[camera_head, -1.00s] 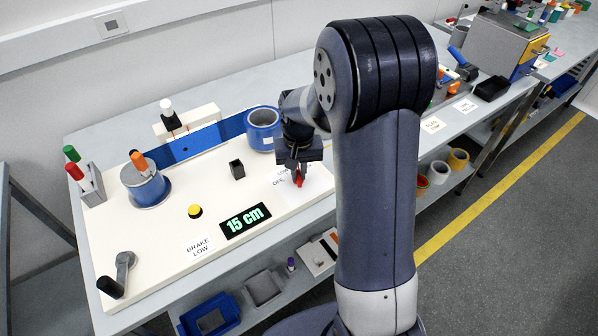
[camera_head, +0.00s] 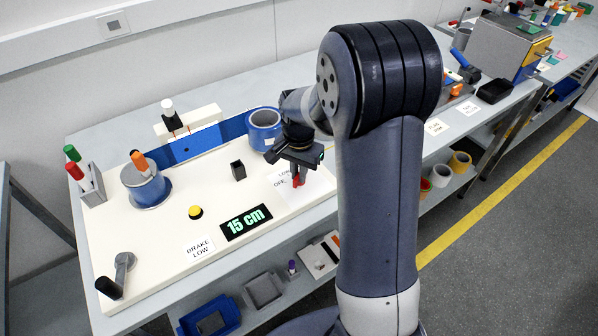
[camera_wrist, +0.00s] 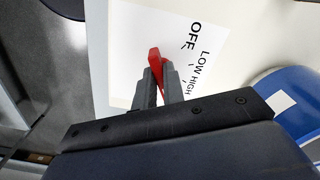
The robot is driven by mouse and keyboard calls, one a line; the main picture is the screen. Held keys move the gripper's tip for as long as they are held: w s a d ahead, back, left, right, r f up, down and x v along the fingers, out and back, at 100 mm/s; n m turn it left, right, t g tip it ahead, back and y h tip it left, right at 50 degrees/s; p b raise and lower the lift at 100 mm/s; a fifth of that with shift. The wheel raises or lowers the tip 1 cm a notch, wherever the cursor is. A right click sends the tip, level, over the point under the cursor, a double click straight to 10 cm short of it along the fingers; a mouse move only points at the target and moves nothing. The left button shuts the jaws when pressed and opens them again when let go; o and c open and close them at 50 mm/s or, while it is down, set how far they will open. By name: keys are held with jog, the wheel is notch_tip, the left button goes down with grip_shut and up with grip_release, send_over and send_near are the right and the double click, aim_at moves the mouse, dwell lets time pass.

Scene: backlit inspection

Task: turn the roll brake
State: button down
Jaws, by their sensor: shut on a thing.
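The roll brake is a small red lever (camera_head: 298,181) on the right end of the cream panel (camera_head: 160,237).
A display (camera_head: 246,222) reads 15 cm, and a card (camera_head: 200,249) reads BRAKE LOW. A blue roll (camera_head: 264,128) stands close behind my gripper. A black block (camera_head: 238,170), a yellow button (camera_head: 195,212) and a crank (camera_head: 118,275) are further left.

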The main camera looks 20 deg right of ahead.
dwell(0.4)
jog(key=c, duration=1.5)
grip_release()
notch_tip(320, 180, up, 11)
jog(key=shift+f, duration=0.15)
notch_tip(320, 180, down, 11)
jog(key=shift+r, duration=0.15)
